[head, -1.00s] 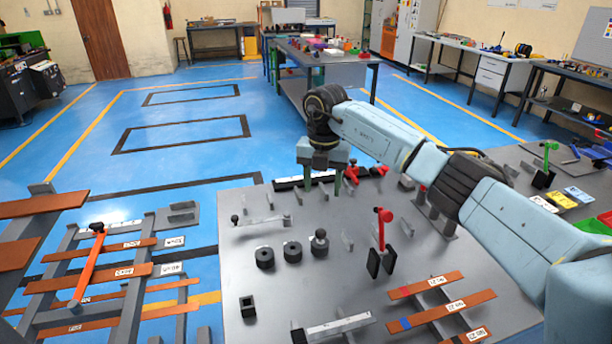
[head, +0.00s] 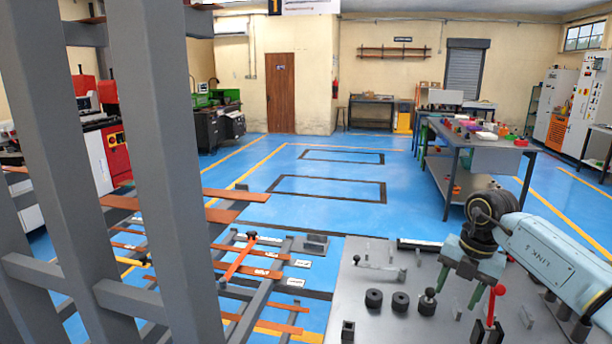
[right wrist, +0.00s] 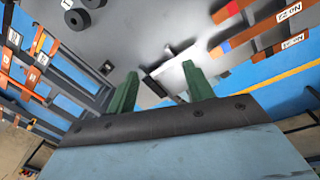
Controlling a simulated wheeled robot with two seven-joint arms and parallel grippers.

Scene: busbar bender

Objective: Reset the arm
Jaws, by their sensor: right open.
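My right arm (head: 555,257) comes in from the right in the head view and reaches over the grey worktable (head: 374,262). Its gripper (head: 459,287) points down above the table, beside a black knobbed post (head: 428,301) and a red-handled clamp (head: 493,307). The right wrist view shows its two green fingers (right wrist: 160,88) spread apart with nothing between them. A grey bracket-like piece with a dark part (right wrist: 172,70) lies beyond the fingers; I cannot tell its height below them. My left gripper is out of view.
Grey rack posts (head: 168,160) fill the left foreground. Copper bars with an orange-red lever (head: 240,257) lie on racks left of the table. Black round pieces (head: 374,298) and a small square block (head: 348,331) stand on the table.

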